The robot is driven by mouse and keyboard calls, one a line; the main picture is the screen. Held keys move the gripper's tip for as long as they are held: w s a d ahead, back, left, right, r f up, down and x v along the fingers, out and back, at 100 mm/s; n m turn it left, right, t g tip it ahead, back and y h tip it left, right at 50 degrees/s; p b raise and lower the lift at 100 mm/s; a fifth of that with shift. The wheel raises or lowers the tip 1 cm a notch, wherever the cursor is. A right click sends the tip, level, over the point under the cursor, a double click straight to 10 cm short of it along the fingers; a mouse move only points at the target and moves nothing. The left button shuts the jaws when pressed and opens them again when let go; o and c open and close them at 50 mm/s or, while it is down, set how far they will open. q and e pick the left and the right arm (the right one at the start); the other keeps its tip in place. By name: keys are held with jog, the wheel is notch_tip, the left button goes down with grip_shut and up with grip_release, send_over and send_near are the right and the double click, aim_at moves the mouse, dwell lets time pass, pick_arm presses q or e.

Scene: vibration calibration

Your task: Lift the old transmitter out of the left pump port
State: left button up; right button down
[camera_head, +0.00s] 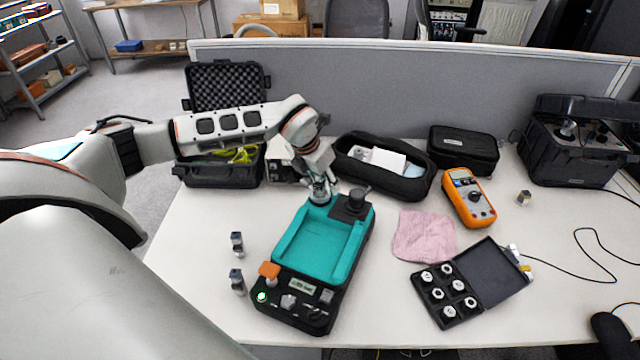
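A black device with a teal tray (318,246) stands mid-table, with a small display and a green light at its front. My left gripper (320,194) points down at the tray's far left corner. Its fingers are small and hide what is below them, so I cannot tell whether they hold anything. A dark round knob-like part (357,197) stands on a black block to its right. I cannot clearly make out a pump port or the old transmitter. Two small grey-and-black sensor-like pieces, one farther back (237,243) and one nearer (237,281), stand left of the device. My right gripper is out of view.
An orange multimeter (468,198), a pink cloth (424,236) and an open box (484,320) of several white pieces lie to the right. Black cases, one with foam (226,86), line the back near the grey partition (420,85). A cable crosses the right side.

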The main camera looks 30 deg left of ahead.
pick_arm(q)
grip_shut()
jog(key=shift+r, duration=0.15)
notch_tip(320, 180, up, 24)
jog(key=p, duration=0.3)
jog(key=shift+p, duration=0.3)
dwell(0.5)
